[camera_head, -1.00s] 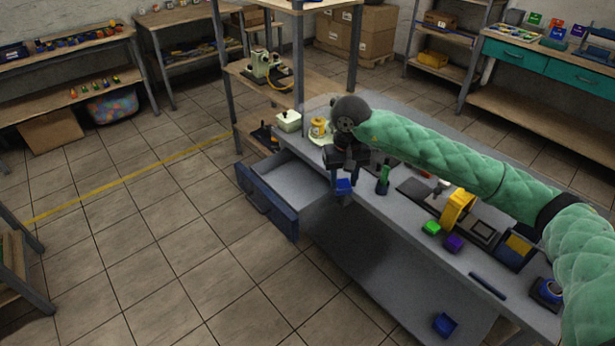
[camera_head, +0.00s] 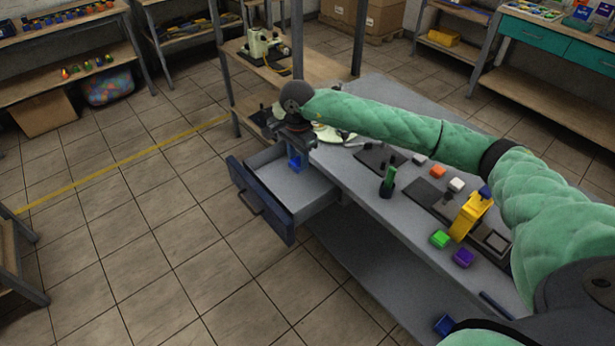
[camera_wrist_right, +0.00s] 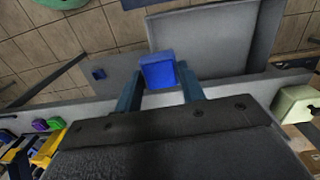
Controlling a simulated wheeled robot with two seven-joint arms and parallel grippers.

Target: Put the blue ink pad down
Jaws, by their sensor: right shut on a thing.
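The blue ink pad (camera_wrist_right: 158,71) is held between the two fingers of my right gripper (camera_wrist_right: 160,88) in the right wrist view. In the head view my right gripper (camera_head: 296,160) points down with the blue ink pad (camera_head: 295,153) between its fingers. It hangs over the open drawer (camera_head: 297,188) of the grey workbench, apart from the drawer's floor as far as I can tell. The drawer is pulled out and its visible interior looks empty; it also shows in the right wrist view (camera_wrist_right: 222,38). My left gripper is not in view.
On the grey workbench (camera_head: 385,215) stand a green-handled stamp (camera_head: 388,182), a green block (camera_head: 440,239), a purple block (camera_head: 463,257) and a yellow device (camera_head: 470,215). A blue container (camera_head: 444,324) sits low near the bench's front. The tiled floor left of the drawer is clear.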

